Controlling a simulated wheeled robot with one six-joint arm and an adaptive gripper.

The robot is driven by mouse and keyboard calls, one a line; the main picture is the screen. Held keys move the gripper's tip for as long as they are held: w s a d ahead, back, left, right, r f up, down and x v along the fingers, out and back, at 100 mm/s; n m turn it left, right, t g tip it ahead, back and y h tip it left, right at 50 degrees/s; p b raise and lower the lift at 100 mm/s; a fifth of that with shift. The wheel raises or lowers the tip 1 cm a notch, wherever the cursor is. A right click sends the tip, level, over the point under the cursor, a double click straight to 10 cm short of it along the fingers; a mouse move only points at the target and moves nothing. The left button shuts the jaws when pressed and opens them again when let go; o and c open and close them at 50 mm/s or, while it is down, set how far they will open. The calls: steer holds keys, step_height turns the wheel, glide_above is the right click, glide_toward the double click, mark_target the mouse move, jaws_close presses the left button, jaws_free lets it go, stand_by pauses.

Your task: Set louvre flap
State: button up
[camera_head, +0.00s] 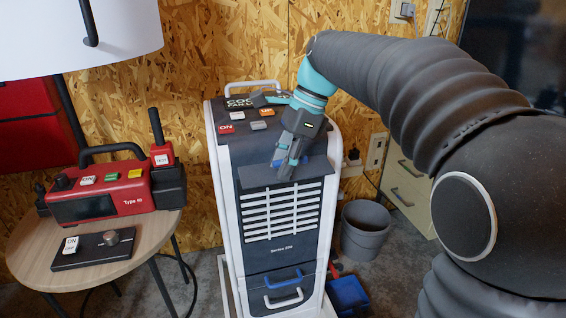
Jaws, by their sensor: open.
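The louvre flap (258,178) is a dark grey panel on the front of the white and dark grey cooler unit (222,190), just above its white slatted grille (283,212). It sticks out from the front at a slant; its exact angle is hard to tell. My gripper (288,166) is open, pointing down in front of the unit's upper front. Its fingertips overlap the right part of the flap in the picture. I cannot tell whether they touch it. The gripper hides part of the flap and of the unit's top panel.
Several coloured buttons, including a red one (225,128), sit on the unit's top. A round wooden table (130,232) at left bears a red device (100,195) and a dark knob box (92,249).

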jaws_close()
steer(key=shift+f, duration=0.1)
steer(key=f+t+b, duration=0.1)
steer(key=b, duration=0.2)
steer(key=f+t+y+b, duration=0.1)
steer(key=t+b, duration=0.1)
steer(key=b, duration=0.1)
steer(key=shift+s+d+f+n+b, duration=0.2)
steer(key=shift+s+n+b, duration=0.1)
steer(key=shift+s+n, duration=0.1)
steer(key=f+t+y+b, duration=0.1)
steer(key=t+b, duration=0.1)
steer(key=b, duration=0.2)
steer(key=shift+f+t, duration=0.15)
steer(key=shift+t, duration=0.25)
steer(key=shift+f+n+t+b, duration=0.1)
steer(key=shift+n+t+b, duration=0.4)
steer(key=shift+b, duration=0.65)
steer(key=shift+y, duration=0.3)
jaws_free()
